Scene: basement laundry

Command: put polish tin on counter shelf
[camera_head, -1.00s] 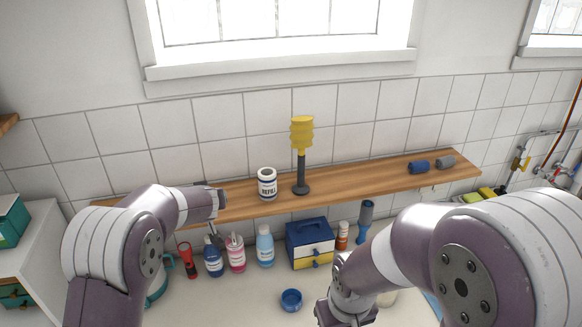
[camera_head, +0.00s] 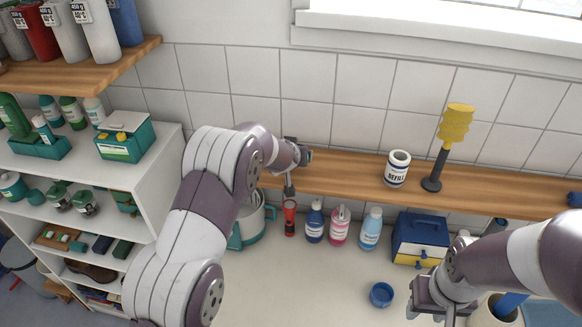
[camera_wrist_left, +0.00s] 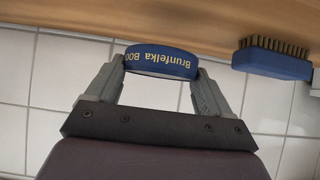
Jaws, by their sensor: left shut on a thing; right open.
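The polish tin (camera_wrist_left: 161,61) is a dark blue round tin with yellow lettering that reads upside down in the left wrist view. My left gripper (camera_wrist_left: 160,72) is shut on its sides. The tin is close to the wooden counter shelf (camera_wrist_left: 120,17); whether they touch I cannot tell. In the head view my left gripper (camera_head: 298,155) is over the left part of the counter shelf (camera_head: 345,180), and the tin is hidden there. My right gripper (camera_head: 432,298) is open and empty above the counter, near the blue drawer box.
A blue brush (camera_wrist_left: 270,60) is on the shelf beside the tin. A REFILL jar (camera_head: 397,172) and a yellow-headed tool (camera_head: 447,145) stand further right. Bottles (camera_head: 340,228), a blue drawer box (camera_head: 418,238) and a small blue bowl (camera_head: 381,294) stand below on the counter.

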